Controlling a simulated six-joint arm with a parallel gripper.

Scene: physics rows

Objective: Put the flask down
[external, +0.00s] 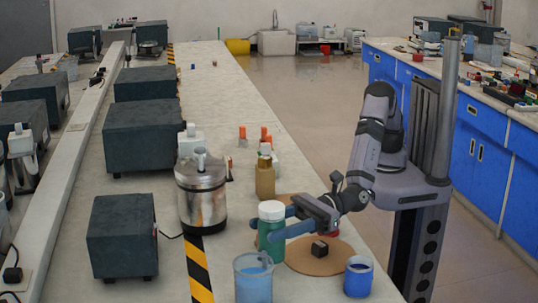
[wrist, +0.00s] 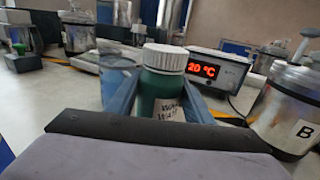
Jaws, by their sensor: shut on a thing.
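The flask, a green bottle with a white ribbed cap and a pale label, stands upright between the blue fingers of my gripper (external: 272,228). The flask (external: 271,240) is left of the round brown mat in the external view. In the wrist view, the flask (wrist: 161,92) is at the centre, with a blue finger of my gripper (wrist: 158,102) on each side. My gripper is shut on it. I cannot tell whether its base touches the bench.
A blue beaker (external: 253,282) stands close in front of the flask. A black block (external: 319,249) lies on the brown mat (external: 300,264), with a blue jar (external: 359,277) nearby. A steel vessel (external: 201,197) and amber bottle (external: 265,181) stand behind. The brown mat's left part is bare.

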